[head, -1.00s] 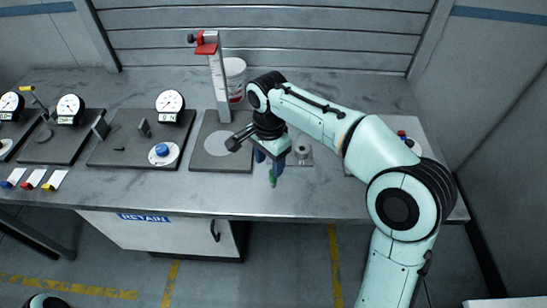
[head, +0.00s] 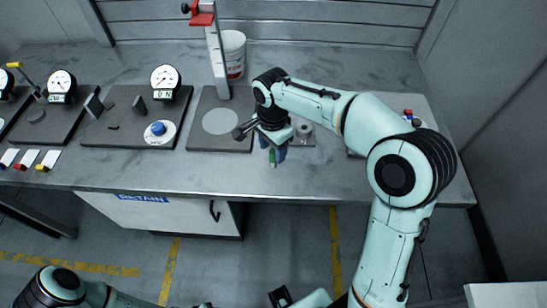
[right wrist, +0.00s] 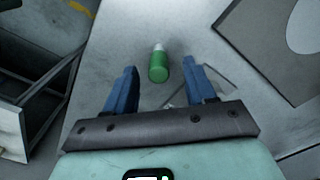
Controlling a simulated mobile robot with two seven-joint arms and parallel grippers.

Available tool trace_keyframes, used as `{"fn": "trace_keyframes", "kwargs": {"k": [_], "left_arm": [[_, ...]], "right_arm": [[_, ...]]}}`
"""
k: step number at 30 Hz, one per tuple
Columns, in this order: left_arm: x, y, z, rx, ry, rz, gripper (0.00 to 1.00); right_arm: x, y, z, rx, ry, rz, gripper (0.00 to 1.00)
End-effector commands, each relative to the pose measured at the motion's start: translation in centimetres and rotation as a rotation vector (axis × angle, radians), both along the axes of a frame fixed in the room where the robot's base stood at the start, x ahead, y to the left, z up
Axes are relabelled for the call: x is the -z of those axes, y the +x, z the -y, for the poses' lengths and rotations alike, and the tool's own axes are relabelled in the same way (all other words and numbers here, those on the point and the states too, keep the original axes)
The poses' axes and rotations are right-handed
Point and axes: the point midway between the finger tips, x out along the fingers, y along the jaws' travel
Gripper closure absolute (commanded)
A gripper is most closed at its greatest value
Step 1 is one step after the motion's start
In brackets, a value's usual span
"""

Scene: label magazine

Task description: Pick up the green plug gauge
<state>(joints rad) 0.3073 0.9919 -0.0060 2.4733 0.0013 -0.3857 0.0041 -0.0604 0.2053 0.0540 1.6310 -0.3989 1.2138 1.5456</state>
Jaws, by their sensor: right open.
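The green plug gauge (head: 272,158) is at the front part of the grey bench, partly hidden behind my right gripper in the head view. In the right wrist view the plug gauge (right wrist: 158,65) is a green cylinder with a pale metal section at its far end. My right gripper (head: 273,149) points down at it. In the right wrist view its two blue fingers (right wrist: 160,70) are open, one to each side of the gauge in the picture. A gap shows on both sides, so it is not gripped. My left gripper's fingers do not show.
A dark plate with a pale disc (head: 220,121) and a red-topped height stand (head: 217,60) are left of my right gripper. A metal ring piece (head: 304,128) lies close to its right. A white bucket (head: 233,52) stands behind. Dial gauges (head: 165,81) line the left.

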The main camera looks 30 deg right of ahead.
Motion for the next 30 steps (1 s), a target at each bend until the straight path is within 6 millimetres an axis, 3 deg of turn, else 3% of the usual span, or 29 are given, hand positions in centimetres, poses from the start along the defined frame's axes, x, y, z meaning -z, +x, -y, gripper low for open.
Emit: {"fn": "trace_keyframes", "kwargs": {"k": [7, 16, 17, 21, 22, 30], "left_arm": [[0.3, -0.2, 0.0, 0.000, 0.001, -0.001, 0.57], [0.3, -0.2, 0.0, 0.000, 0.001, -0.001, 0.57], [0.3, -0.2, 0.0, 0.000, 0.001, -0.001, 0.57], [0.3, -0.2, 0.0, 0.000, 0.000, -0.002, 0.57], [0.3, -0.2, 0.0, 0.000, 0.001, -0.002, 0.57], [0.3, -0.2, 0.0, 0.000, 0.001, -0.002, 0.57]], "right_arm": [[3.8, -0.2, 0.2, -0.001, 0.000, -0.004, 0.45], [4.4, -0.1, 0.2, -0.001, 0.000, -0.001, 0.45], [4.4, -0.1, 0.2, -0.001, 0.000, -0.001, 0.48], [4.4, -0.1, 0.2, -0.001, 0.000, -0.001, 0.94], [4.4, -0.1, 0.2, -0.001, 0.000, -0.001, 1.00], [4.3, -0.1, 0.2, -0.001, 0.000, 0.000, 1.00]]}}
